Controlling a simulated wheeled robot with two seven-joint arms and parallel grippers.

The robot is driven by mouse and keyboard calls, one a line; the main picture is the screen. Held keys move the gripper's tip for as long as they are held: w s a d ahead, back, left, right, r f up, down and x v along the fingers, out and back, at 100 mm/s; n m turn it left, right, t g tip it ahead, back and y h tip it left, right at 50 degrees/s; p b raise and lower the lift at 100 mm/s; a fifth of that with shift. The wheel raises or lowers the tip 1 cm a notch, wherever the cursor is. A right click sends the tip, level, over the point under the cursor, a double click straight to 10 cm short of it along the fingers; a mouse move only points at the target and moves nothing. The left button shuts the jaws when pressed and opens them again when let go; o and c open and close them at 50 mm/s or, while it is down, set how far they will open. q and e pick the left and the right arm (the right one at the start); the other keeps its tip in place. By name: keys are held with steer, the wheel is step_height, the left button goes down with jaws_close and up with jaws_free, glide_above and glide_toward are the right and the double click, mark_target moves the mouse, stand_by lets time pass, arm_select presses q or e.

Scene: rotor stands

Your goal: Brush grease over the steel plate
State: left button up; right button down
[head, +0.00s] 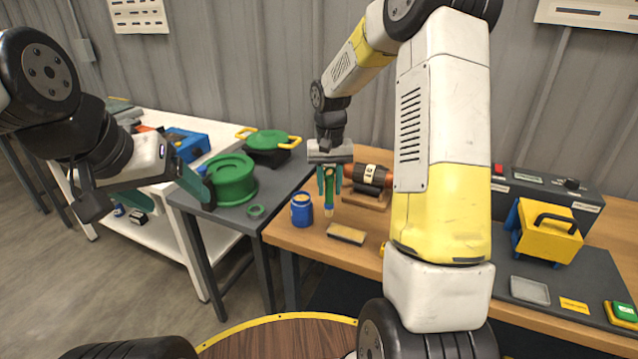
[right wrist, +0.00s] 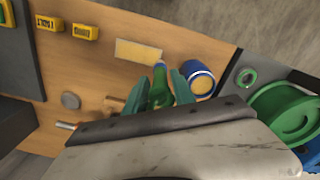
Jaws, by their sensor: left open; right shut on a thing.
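My right gripper (head: 329,184) is shut on a brush (head: 328,198) with a green handle and blue collar, bristles down, over the wooden bench. The brush also shows between the fingers in the right wrist view (right wrist: 159,88). A blue grease pot (head: 301,211) with a tan top stands just left of the brush. A flat rectangular plate with a tan top (head: 347,234) lies in front of the brush; it also shows in the right wrist view (right wrist: 139,50). I cannot tell whether the bristles touch anything. My left gripper (head: 196,182) is open and empty, by the grey table.
A dark motor-like part (head: 371,178) on a wooden stand is behind the brush. A dark mat at right holds a grey tray (head: 529,290) and yellow case (head: 546,232).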

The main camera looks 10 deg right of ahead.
mark_target(330, 167)
steer(key=shift+r, duration=1.9)
